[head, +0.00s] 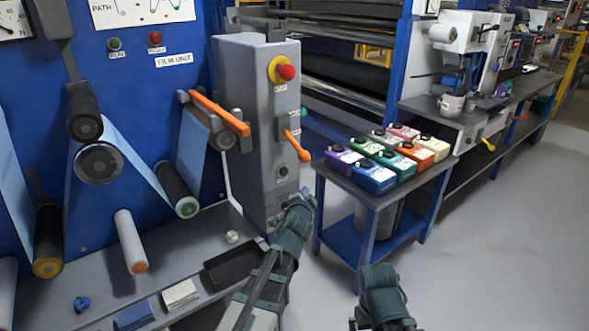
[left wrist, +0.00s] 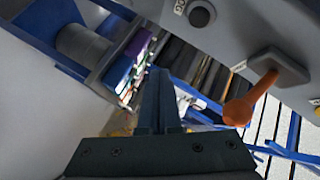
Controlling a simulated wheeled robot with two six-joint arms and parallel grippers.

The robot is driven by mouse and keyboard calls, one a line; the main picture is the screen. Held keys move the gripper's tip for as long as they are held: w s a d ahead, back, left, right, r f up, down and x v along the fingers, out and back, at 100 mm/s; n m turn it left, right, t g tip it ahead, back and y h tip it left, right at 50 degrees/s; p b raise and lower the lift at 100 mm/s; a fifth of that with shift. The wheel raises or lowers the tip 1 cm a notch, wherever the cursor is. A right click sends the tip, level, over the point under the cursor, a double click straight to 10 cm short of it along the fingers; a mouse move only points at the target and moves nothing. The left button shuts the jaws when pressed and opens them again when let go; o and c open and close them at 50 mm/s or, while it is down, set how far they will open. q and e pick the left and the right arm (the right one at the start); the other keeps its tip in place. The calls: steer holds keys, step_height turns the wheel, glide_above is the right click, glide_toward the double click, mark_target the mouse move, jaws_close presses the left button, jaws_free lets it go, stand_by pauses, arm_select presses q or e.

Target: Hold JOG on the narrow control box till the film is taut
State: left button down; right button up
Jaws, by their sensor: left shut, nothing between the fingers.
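The narrow grey control box (head: 258,135) stands upright at the right end of the blue film unit. Its dark round JOG button (head: 283,171) is low on the front face; in the left wrist view the button (left wrist: 201,14) is at the top, beside a partly cut-off label. My left gripper (head: 303,198) is just below and right of the button in the head view. In the left wrist view its fingers (left wrist: 161,76) are together, empty and apart from the button. Pale blue film (head: 130,145) runs between rollers; I cannot tell its tension. My right gripper (head: 380,277) is low; its fingers are unclear.
An orange lever (head: 297,146) and a red stop button (head: 286,72) stick out above JOG. A small blue table (head: 345,185) with several coloured boxes stands right of the control box. A black tray (head: 238,268) lies on the ledge. Floor at right is clear.

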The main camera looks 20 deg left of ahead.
mark_target(287, 173)
arm_select(q)
steer(key=shift+w+d+r, duration=0.1)
steer(key=shift+w, duration=0.05)
steer(key=w+a, duration=0.5)
steer(key=a, duration=0.2)
steer(key=shift+w, duration=0.2)
stand_by(0.4)
steer(key=shift+w+a, duration=0.1)
stand_by(1.9)
steer(key=shift+w+a, duration=0.15)
steer(key=shift+a, duration=0.1)
steer(key=shift+w+a, duration=0.3)
steer(key=shift+a, duration=0.1)
stand_by(3.9)
